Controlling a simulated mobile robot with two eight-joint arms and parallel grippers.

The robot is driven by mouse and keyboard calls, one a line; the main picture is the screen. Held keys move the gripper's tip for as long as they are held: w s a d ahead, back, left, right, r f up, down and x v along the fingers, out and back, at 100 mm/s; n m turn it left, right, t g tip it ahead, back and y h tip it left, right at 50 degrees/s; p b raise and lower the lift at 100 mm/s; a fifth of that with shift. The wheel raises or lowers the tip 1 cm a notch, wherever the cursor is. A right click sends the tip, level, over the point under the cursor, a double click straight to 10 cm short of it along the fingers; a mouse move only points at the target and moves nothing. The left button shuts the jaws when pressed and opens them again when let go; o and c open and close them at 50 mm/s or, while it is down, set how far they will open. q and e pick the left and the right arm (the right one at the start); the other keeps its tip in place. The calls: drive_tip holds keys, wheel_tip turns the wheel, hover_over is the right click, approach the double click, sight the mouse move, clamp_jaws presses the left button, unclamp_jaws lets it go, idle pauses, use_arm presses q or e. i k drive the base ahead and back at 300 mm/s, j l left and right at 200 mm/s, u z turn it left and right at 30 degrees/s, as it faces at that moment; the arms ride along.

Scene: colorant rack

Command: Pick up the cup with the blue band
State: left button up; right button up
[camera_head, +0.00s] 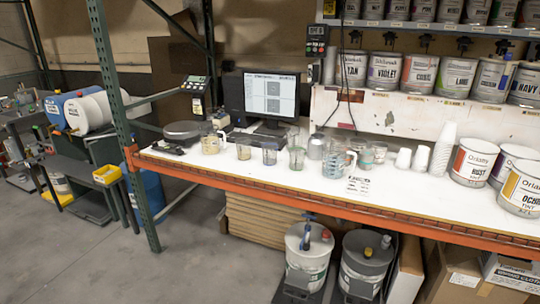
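Several clear cups and jugs stand upright in a loose row on the white tabletop (280,176). A clear jug (336,159) right of the middle shows bluish colour on its side; I cannot tell whether this is a band. A greenish cup (296,157) stands to its left, with a clear cup (269,153) and a cup with yellowish contents (243,149) further left. A jug (210,144) with yellowish contents is at the left end. No distinct blue band is readable at this size. Neither of my grippers is in view.
The orange table beam (300,197) edges the front, and a green upright (125,120) stands at its left. A monitor (270,95) is behind the cups. Stacked white cups (443,150) and tint buckets (472,163) stand right. Lidded buckets (307,262) sit below.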

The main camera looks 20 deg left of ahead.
sight(270, 154)
drive_tip(key=i+u, duration=0.15)
drive_tip(key=u, duration=0.25)
drive_tip(key=i+u, duration=0.15)
drive_tip(key=u, duration=0.2)
drive_tip(key=i+u, duration=0.15)
drive_tip(key=u, duration=0.25)
